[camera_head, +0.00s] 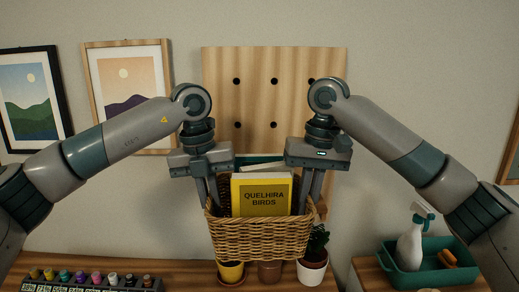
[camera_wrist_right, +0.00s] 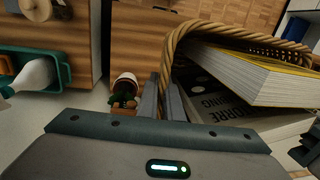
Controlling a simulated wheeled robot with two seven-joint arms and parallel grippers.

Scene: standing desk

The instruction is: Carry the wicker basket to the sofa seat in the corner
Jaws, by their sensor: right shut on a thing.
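The wicker basket (camera_head: 260,238) hangs in front of me, roughly level, above the desk front. A yellow book titled Quelhira Birds (camera_head: 262,195) stands in it with other books behind. My left gripper (camera_head: 208,203) points down at the basket's left rim, its fingers close together on it. My right gripper (camera_head: 312,205) is shut on the right rim, which also shows between its fingers in the right wrist view (camera_wrist_right: 166,98). In that view the basket's braided rim (camera_wrist_right: 205,30) arches around the books. No sofa is in view.
A wooden desk (camera_head: 185,270) runs behind and below the basket, with a rack of small bottles (camera_head: 85,281) and potted plants (camera_head: 313,268). A teal caddy (camera_head: 435,270) with a spray bottle (camera_head: 410,245) is at right. A pegboard (camera_head: 275,75) leans on the wall.

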